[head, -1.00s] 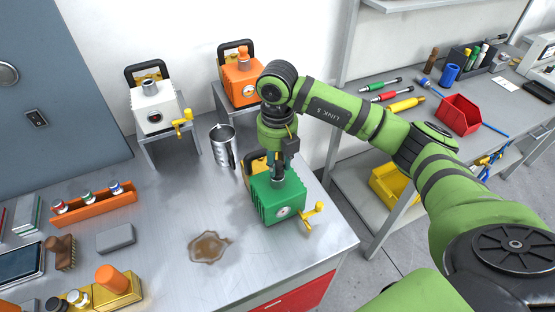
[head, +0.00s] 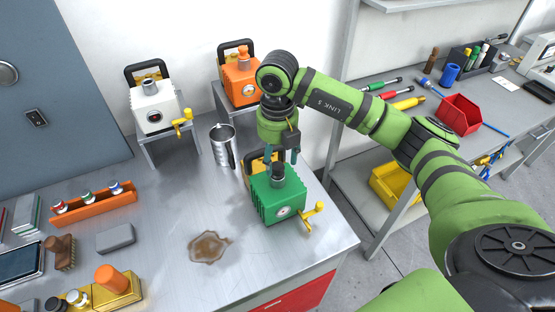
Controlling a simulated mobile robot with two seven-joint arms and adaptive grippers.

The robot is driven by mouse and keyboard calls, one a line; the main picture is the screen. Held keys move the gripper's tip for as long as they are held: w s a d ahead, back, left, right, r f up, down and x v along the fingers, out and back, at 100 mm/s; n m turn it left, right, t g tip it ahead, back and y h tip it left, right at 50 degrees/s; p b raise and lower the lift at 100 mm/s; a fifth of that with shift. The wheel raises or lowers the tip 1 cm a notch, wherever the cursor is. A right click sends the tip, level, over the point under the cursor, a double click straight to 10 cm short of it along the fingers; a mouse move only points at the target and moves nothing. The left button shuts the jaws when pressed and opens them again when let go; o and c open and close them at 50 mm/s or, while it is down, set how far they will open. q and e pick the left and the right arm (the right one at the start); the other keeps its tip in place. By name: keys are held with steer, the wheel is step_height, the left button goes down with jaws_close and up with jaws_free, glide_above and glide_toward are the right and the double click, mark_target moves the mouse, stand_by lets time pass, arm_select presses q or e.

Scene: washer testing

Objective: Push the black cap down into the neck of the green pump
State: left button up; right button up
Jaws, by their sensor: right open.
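The green pump (head: 283,200) stands on the steel bench, with a round gauge on its front and a yellow crank at its right. The black cap (head: 278,169) sits at the top of the pump's grey neck (head: 278,180). How deep it sits in the neck is hard to tell. My right gripper (head: 281,157) points down just above the cap, its fingers open and apart from each other. It holds nothing that I can see. My left gripper is not in view.
A metal jug (head: 222,148) stands behind left of the green pump. A white pump (head: 154,107) and an orange pump (head: 238,82) stand on raised stands at the back. A brown spill (head: 208,247) lies on the bench in front.

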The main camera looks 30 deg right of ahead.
mark_target(278, 166)
step_height(278, 166, up, 10)
stand_by(0.3)
stand_by(0.6)
